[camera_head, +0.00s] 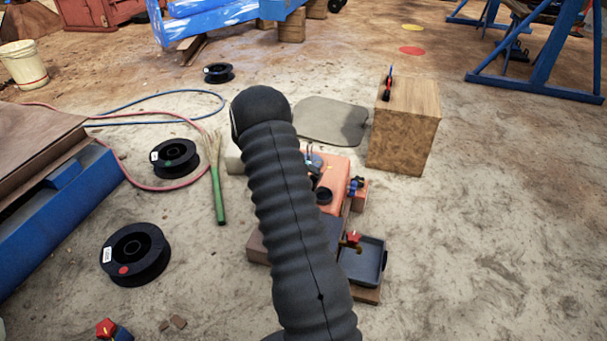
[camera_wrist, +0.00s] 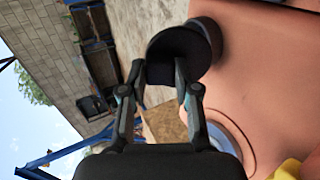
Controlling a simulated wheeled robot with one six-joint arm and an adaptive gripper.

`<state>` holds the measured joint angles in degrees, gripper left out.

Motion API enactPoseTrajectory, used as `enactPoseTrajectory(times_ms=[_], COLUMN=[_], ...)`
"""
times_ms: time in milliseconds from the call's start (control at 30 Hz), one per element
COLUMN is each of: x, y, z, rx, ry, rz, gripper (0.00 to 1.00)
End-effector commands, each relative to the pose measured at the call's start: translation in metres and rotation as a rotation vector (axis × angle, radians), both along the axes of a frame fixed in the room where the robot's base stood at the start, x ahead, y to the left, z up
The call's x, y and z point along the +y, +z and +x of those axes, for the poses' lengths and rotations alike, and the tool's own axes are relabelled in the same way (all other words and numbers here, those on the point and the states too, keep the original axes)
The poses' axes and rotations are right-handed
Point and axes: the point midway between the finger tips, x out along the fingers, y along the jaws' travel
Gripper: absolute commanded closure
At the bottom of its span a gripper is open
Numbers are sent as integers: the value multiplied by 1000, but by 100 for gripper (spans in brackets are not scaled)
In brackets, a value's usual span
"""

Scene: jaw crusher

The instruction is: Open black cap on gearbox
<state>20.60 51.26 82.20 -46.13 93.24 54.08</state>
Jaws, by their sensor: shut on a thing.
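The orange gearbox (camera_head: 336,178) sits low on the floor in the head view, partly hidden by my dark ribbed arm. Its orange casing (camera_wrist: 265,70) fills the right of the wrist view. The black cap (camera_wrist: 172,50) is a dark disc beside a short dark round neck (camera_wrist: 206,38) on the casing. My gripper (camera_wrist: 158,74) is shut on the cap, with a finger at each side of its lower part. I cannot tell whether the cap is clear of the neck. My gripper is hidden in the head view.
A dark tray (camera_head: 362,262) stands at the gearbox's front right. A wooden block (camera_head: 405,125) is behind to the right. Black spools (camera_head: 135,254), a green-handled brush (camera_head: 217,195) and hoses lie to the left. The floor at right is clear.

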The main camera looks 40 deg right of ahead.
Motion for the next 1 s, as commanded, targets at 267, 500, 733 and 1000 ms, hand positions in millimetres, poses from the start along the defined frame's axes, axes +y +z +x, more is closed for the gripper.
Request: enactPoseTrajectory(times_ms=[267,500,733,1000], x=[1,0,-2,0], y=[-3,-3,-2,1], z=[-6,-7,-6,0], rx=[27,27,22,17], ry=[-15,-17,-16,-12], rz=[-1,-1,-3,-5], gripper=[100,67,44,44])
